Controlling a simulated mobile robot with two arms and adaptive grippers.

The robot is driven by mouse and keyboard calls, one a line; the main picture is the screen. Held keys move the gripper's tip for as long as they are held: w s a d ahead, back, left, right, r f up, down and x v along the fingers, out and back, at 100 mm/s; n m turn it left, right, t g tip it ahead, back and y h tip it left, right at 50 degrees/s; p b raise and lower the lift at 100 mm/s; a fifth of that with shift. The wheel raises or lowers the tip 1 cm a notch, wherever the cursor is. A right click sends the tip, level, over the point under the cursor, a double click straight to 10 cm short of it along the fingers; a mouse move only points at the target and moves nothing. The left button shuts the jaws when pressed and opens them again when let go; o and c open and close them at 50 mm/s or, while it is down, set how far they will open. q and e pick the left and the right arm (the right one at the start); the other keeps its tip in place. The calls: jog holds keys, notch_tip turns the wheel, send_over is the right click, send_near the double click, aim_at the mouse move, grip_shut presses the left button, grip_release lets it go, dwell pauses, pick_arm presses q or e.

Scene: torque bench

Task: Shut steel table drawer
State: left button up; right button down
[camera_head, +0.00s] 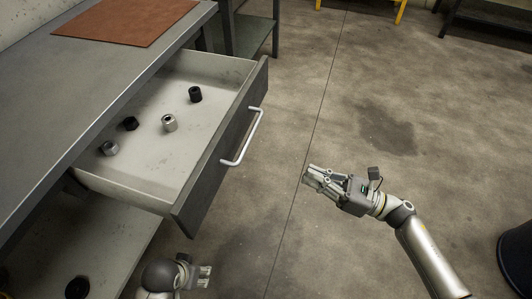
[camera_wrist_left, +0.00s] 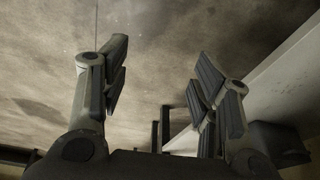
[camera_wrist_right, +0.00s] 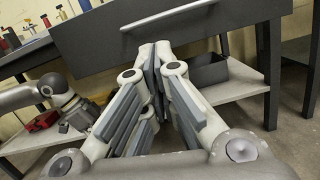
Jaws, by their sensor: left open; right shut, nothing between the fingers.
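The steel table drawer (camera_head: 205,188) is pulled out from under the grey table top (camera_head: 90,80) in the head view. Its dark front carries a pale bar handle (camera_head: 243,137). Several small sockets or nuts lie inside, among them a silver one (camera_head: 169,123) and a black one (camera_head: 195,94). My right gripper (camera_head: 312,177) is shut and empty, out in front of the drawer, apart from the handle. In the right wrist view its fingers (camera_wrist_right: 153,62) point toward the drawer front (camera_wrist_right: 170,35). My left gripper (camera_head: 207,276) is open and empty, low near the drawer's near end.
A brown mat (camera_head: 125,18) lies on the table top. A lower shelf (camera_head: 85,245) under the drawer holds dark items. A dark round bin (camera_head: 517,258) stands at the right edge. The concrete floor (camera_head: 340,100) in front of the drawer is clear.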

pick_arm(q)
notch_tip(320, 180, down, 5)
jog(key=shift+s+d+f+p, duration=0.1)
jog(key=shift+s+f+p, duration=0.1)
jog(key=shift+p, duration=0.65)
pick_arm(e)
jog(key=w+a+r+n, duration=0.1)
jog(key=a, duration=0.5)
jog(key=w+a+r+g, duration=0.1)
jog(key=w+a+r, duration=0.1)
jog(key=a, duration=0.5)
jog(key=shift+w+a+n, duration=0.2)
jog(key=shift+w+n, duration=0.1)
jog(key=shift+n, duration=0.1)
jog(key=shift+y, duration=0.3)
